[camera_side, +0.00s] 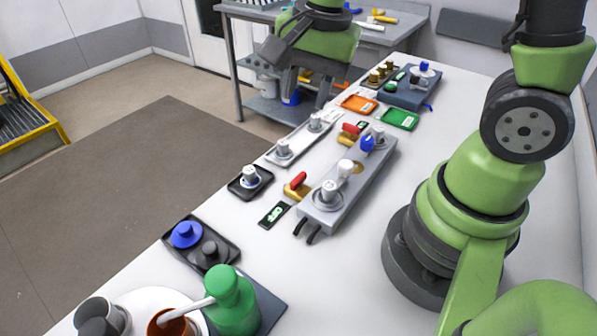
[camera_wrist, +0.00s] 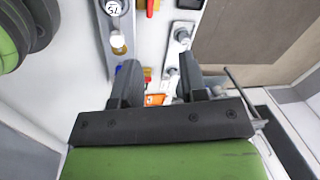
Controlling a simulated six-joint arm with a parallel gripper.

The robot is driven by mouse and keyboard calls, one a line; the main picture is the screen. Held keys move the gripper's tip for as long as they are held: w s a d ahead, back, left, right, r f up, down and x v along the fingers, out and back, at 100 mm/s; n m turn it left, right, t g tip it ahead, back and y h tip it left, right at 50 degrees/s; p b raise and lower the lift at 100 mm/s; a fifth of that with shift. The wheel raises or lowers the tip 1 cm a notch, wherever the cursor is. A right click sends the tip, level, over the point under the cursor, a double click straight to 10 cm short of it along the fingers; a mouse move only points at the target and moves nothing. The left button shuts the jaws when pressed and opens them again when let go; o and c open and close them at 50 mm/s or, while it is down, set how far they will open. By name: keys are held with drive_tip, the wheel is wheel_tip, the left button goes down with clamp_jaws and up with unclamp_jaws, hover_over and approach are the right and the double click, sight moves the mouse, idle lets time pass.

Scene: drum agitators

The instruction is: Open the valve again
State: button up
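Two brass valves with red handles sit beside the grey panel (camera_side: 350,190) in the side view. The nearer valve (camera_side: 297,187) has its handle slanting up to the right. The farther valve (camera_side: 350,130) is partly hidden by its red handle. A red handle (camera_wrist: 151,6) shows at the top of the wrist view, and another bit of red lies beside my left finger. My gripper (camera_side: 308,86) is beyond both valves at the far end of the bench. In the wrist view my gripper (camera_wrist: 158,76) is open, with nothing between its fingers.
Along the bench are an orange tray (camera_side: 358,104), a green tray (camera_side: 399,119), a white rail (camera_side: 300,140) and a black tray (camera_side: 228,250). A green bottle (camera_side: 232,305) stands at the near end. A grey side table (camera_side: 385,38) stands behind my gripper.

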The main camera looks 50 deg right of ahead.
sight(298, 177)
drive_tip(key=f+m, duration=0.1)
drive_tip(key=f, duration=0.4)
drive_tip(key=w+f+m+g, duration=0.1)
drive_tip(key=f, duration=0.5)
drive_tip(key=f+m+g, duration=0.1)
drive_tip(key=f, duration=0.5)
drive_tip(key=shift+w+d+f+m, duration=0.1)
drive_tip(key=shift+w+f+m, duration=0.15)
drive_tip(key=shift+m, duration=0.15)
clamp_jaws()
